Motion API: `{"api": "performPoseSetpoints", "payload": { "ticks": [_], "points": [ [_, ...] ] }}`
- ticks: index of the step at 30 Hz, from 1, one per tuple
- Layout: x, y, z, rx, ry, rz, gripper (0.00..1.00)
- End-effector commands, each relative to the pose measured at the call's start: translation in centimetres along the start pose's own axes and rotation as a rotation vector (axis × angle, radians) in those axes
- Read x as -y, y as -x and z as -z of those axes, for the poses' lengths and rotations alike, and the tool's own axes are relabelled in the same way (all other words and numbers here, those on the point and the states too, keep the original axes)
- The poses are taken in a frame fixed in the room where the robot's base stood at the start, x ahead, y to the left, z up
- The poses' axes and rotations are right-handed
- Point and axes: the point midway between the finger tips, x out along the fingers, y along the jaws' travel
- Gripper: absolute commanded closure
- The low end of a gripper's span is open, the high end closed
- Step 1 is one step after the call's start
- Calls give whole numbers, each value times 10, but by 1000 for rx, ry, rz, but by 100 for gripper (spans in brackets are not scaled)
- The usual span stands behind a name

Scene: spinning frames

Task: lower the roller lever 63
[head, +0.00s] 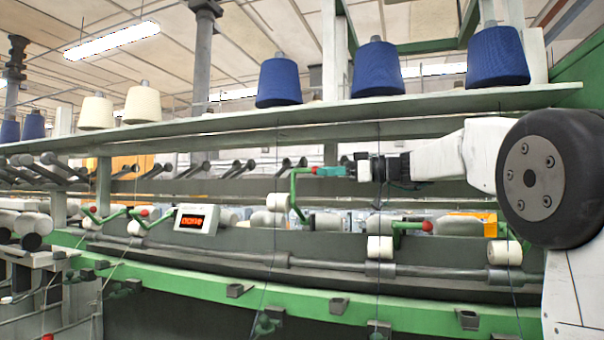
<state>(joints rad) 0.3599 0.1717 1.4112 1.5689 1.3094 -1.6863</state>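A green roller lever (294,193) with a red knob (315,170) stands raised in the middle of the head view. Its upper arm points right. My gripper (322,171), with teal fingers, reaches in from the right, its fingertips right at the red knob. The fingers overlap the knob's edge, and the gap between them does not show, so I cannot tell whether they are shut on it. A white roller (278,202) sits beside the lever's lower end. No number 63 is readable on the lever.
Another green lever (405,226) with a red knob lies low to the right, above white rollers. Two more levers (99,217) (140,219) are at the left, near a red digital display (196,219). A shelf (330,117) with blue and white yarn cones runs above my arm.

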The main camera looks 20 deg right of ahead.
Motion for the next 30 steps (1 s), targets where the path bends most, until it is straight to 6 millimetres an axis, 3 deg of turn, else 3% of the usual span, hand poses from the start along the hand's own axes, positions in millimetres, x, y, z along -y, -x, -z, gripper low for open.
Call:
{"api": "performPoseSetpoints", "payload": {
  "ticks": [15,26,30],
  "points": [
    [-6,-62,0,-4,6,-9,65],
    [-4,-72,1,-4,5,-7,65],
    [-4,-71,1,-4,5,-8,100]
  ]
}}
